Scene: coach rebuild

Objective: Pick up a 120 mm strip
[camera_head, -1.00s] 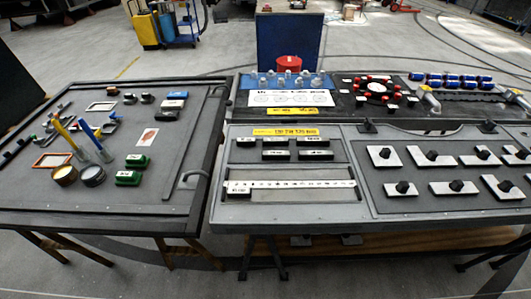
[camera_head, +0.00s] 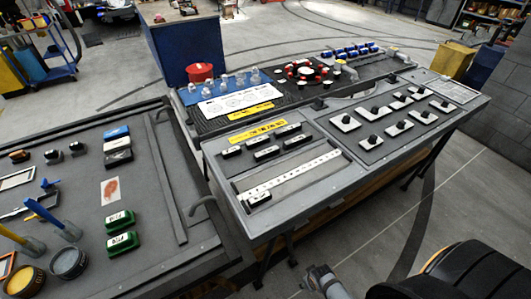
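Several short dark strips with white labels lie in two rows on the grey bench panel: a back-left strip (camera_head: 231,151), a back-middle strip (camera_head: 254,140), a back-right strip (camera_head: 288,130), a front-left strip (camera_head: 266,153) and a front-right strip (camera_head: 297,141). Their labels are too small to read, so I cannot tell which is 120 mm. A white marked ruler (camera_head: 295,175) lies in front of them, with a dark labelled block (camera_head: 258,200) at its left end. Neither gripper's fingers show.
A yellow sign (camera_head: 257,132) stands behind the strips. Black-knobbed plates (camera_head: 370,142) fill the panel on the right. A separate dark table (camera_head: 160,235) at left holds green blocks (camera_head: 121,220) and round tins (camera_head: 69,262). Dark and yellow machine parts, perhaps mine, show at bottom right.

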